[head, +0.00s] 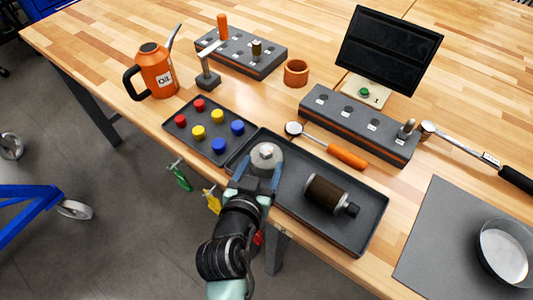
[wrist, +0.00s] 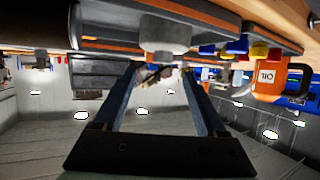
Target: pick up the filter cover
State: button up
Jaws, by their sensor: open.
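The filter cover looks to be the light grey domed round part (head: 266,154) with a small knob at the left end of the long dark tray (head: 360,238). It also shows in the wrist view (wrist: 163,36), at the upper middle, beyond the fingertips. My gripper (head: 262,172) is open, with its blue fingers reaching to the near side of the cover in the head view. In the wrist view the gripper (wrist: 162,69) is empty between its fingers, and the cover lines up with the gap. Whether the fingers touch it cannot be told.
A brown filter cartridge (head: 326,195) lies in the same tray, to the right. A small tray of coloured caps (head: 209,130) adjoins on the left. An orange oil can (head: 157,73) stands at far left.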

aim_at(266, 150)
jog(key=shift+a+p+x, duration=0.1)
jog(key=shift+p+x, duration=0.15)
jog(key=shift+x, duration=1.15)
jog(key=shift+a+p+x, duration=0.15)
jog(key=shift+p+x, duration=0.1)
jog(key=shift+x, duration=1.15)
jog(key=shift+w, duration=0.1)
grip_shut()
jog(key=shift+r, duration=0.1)
